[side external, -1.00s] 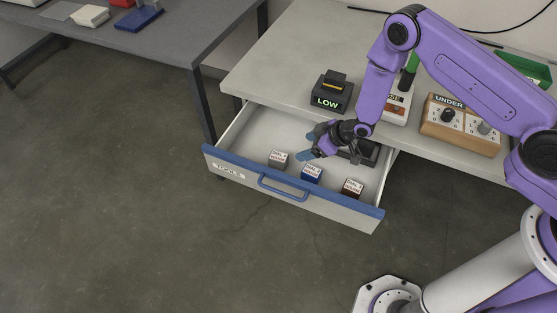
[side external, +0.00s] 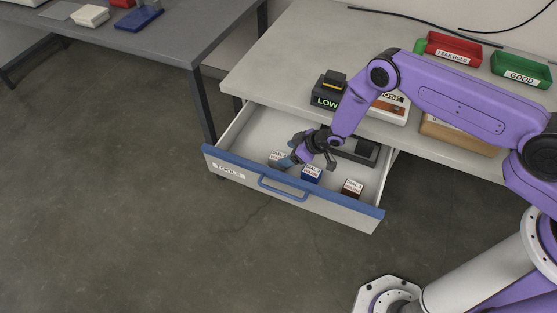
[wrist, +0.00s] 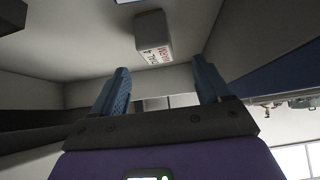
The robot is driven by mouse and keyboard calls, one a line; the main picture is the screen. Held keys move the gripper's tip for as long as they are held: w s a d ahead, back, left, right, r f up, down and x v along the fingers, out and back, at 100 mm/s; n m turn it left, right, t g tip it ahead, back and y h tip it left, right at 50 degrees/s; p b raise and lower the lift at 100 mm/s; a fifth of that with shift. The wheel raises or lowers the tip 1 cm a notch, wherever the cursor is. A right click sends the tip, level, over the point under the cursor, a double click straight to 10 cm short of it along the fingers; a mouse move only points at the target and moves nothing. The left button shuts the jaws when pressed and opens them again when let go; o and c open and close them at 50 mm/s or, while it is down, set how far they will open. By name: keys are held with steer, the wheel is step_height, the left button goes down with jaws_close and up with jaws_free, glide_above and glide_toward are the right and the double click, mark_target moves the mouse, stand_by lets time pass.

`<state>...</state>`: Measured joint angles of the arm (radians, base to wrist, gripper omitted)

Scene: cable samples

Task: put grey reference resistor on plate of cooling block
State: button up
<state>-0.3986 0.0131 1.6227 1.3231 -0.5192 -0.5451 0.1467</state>
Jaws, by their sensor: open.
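The grey reference resistor (side external: 276,156) is a small grey cube with a white printed label, on the floor of the open drawer at its left front. It also shows in the wrist view (wrist: 153,38), ahead of the fingers and roughly between their lines. My gripper (side external: 290,150) is open and empty, its blue fingers beside the grey cube and partly covering it in the side view. The wrist view also shows the open fingers (wrist: 162,85), apart from the cube. I cannot tell which thing is the cooling block.
A blue cube (side external: 312,173) and a dark red-brown cube (side external: 352,188) stand right of the grey one. The drawer front (side external: 290,190) and a dark tray (side external: 356,150) bound the space. A black LOW box (side external: 325,99) stands on the bench. A grey table (side external: 185,45) stands left.

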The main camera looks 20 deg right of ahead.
mark_target(279, 157)
steer(key=shift+x, duration=2.3)
steer(key=shift+d, duration=0.15)
steer(key=shift+f, duration=0.1)
steer(key=c, duration=1.4)
